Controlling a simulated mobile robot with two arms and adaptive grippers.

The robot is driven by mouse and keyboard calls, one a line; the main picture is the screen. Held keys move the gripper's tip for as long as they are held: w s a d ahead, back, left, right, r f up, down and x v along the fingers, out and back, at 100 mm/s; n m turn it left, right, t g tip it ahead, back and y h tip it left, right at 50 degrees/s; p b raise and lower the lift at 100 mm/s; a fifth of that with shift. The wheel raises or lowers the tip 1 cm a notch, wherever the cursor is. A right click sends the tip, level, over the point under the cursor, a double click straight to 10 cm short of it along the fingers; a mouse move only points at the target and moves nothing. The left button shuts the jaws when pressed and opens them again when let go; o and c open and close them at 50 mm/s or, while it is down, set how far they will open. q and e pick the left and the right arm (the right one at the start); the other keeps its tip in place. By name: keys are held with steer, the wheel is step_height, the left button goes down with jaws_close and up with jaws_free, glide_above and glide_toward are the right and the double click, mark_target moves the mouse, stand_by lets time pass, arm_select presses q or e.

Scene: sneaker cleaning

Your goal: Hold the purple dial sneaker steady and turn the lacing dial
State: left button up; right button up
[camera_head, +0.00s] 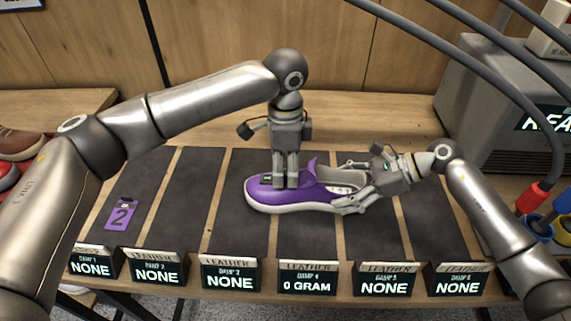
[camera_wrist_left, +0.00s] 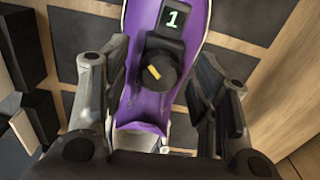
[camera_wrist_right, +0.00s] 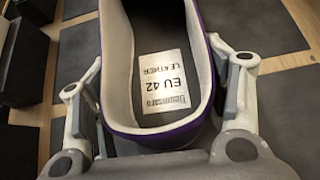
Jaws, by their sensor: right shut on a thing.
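The purple sneaker (camera_head: 300,197) with a white sole lies on the dark mat, toe to the left. My right gripper (camera_head: 352,189) is shut on its heel end, one finger on each side. The right wrist view shows the insole label (camera_wrist_right: 164,85) reading EU 42, LEATHER. My left gripper (camera_head: 285,184) points straight down over the front of the shoe. In the left wrist view its fingers are spread, with the black dial (camera_wrist_left: 157,72) between them and gaps on both sides. The dial has a yellow mark, and the small display (camera_wrist_left: 173,18) beside it reads 1.
Several labelled displays line the front edge; the one below the sneaker (camera_head: 307,285) reads 0 GRAM, the others NONE. A purple tag (camera_head: 120,214) marked 2 lies at left. A grey machine (camera_head: 480,95) with hoses stands at right.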

arm_select(q)
steer(key=c, duration=1)
steer(key=m, duration=0.3)
steer(key=shift+m, duration=2.3)
steer(key=o, duration=1.1)
